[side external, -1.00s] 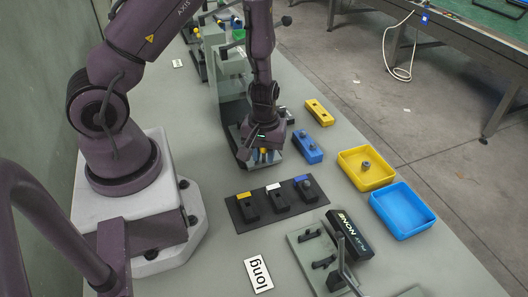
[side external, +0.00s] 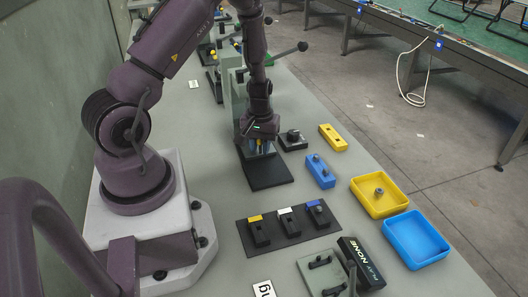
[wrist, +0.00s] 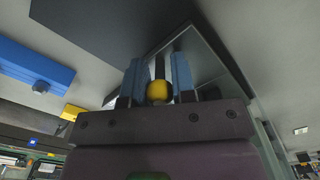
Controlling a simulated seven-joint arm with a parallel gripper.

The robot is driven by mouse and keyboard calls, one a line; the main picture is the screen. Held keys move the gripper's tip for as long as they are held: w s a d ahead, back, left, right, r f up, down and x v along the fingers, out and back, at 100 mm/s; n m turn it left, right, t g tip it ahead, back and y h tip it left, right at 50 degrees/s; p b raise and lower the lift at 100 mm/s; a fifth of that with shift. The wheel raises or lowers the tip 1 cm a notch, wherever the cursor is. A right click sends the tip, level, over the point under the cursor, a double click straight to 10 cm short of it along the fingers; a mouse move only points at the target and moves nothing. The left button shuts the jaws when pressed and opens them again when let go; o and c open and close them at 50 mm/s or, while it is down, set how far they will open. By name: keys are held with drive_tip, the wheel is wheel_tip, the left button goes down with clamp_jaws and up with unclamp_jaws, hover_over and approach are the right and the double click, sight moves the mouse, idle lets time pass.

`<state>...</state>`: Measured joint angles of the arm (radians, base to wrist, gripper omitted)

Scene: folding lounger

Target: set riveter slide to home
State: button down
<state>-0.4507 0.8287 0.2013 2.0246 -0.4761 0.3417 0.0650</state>
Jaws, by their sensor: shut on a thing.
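The riveter stands at the back of the bench as a grey-green column (side external: 233,95) with a dark base plate (side external: 268,174) at its foot. My gripper (side external: 258,149) is low over the far part of this plate, pointing down close to the column. In the wrist view, its blue fingers (wrist: 158,82) are shut on a yellow knob (wrist: 158,91), with a dark bar (wrist: 159,66) behind it. The knob appears to belong to the riveter slide. Most of the slide is hidden by my gripper, so its position along its travel cannot be told.
A small dark block (side external: 292,141), a blue block (side external: 319,172) and a yellow block (side external: 333,138) lie right of the riveter. A dark fixture tray (side external: 288,236) is nearer, with yellow (side external: 379,203) and blue (side external: 418,250) bins to its right. The near plate end is clear.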

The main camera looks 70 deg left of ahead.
drive_tip(key=shift+a+r, duration=0.1)
drive_tip(key=shift+a, duration=0.3)
drive_tip(key=c, duration=1.3)
unclamp_jaws()
drive_tip(key=o, duration=0.3)
drive_tip(key=shift+o, duration=0.2)
drive_tip(key=shift+d, duration=0.1)
wheel_tip(320, 180, up, 13)
